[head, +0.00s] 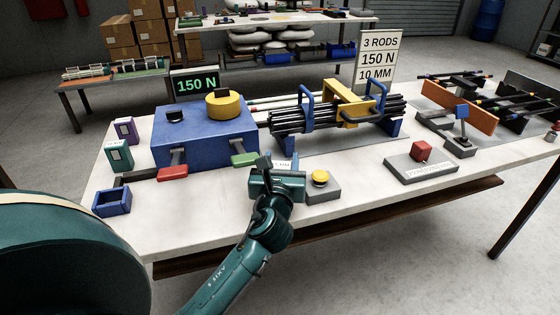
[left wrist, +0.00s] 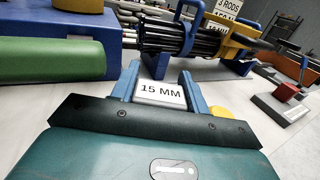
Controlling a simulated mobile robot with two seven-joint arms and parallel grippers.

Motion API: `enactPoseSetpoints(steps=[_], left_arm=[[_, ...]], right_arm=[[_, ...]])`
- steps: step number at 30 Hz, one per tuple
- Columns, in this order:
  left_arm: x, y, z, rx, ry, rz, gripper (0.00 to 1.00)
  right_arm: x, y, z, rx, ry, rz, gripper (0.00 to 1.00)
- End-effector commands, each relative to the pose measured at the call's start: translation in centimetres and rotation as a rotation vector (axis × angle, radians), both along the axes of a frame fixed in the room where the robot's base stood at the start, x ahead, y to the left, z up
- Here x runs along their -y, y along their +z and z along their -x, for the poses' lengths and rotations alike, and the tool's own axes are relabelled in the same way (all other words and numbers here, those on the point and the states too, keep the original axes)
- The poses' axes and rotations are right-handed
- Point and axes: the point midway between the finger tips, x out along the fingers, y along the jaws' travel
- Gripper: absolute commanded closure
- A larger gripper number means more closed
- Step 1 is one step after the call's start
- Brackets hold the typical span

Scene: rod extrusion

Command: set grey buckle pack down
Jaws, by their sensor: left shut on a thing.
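My left gripper (head: 270,163) is over the front middle of the white table, beside the green-handled rod of the blue machine. In the left wrist view its two blue fingers (left wrist: 160,78) stand either side of a pale grey-white piece marked "15 MM" (left wrist: 160,93), which I take for the grey buckle pack. The gripper is shut on it. In the head view the gripper hides most of it, and only part of a white label (head: 285,164) shows. I cannot tell whether it touches the table. My right gripper is not in view.
The blue machine (head: 200,138) stands left, with a green handle (head: 244,159) close to the gripper. A yellow button box (head: 322,190) is just right. A black rod bundle (head: 300,118) lies behind. Purple (head: 126,131) and green (head: 119,155) packs stand left.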

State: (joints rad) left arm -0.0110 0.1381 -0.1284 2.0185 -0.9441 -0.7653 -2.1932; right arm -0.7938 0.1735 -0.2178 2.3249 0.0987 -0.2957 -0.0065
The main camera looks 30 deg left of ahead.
Motion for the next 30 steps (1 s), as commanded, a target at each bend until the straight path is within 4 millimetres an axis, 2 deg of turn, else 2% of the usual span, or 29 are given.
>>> enactPoseSetpoints(steps=[6,7,15,24,30], left_arm=[[0.0,-0.2,0.0,0.001,0.000,0.000,0.83],[0.0,-0.3,0.0,0.000,0.000,0.000,0.54],[0.0,-0.3,0.0,0.000,0.000,0.000,0.33],[0.0,0.2,0.1,0.001,0.000,0.000,0.33],[1.5,0.0,2.9,-0.002,-0.001,0.001,0.33]], right_arm=[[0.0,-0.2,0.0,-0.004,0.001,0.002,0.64],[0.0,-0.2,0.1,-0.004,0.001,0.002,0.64],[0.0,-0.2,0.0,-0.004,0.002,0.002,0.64],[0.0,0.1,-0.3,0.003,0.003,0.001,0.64],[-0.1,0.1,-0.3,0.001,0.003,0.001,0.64]])
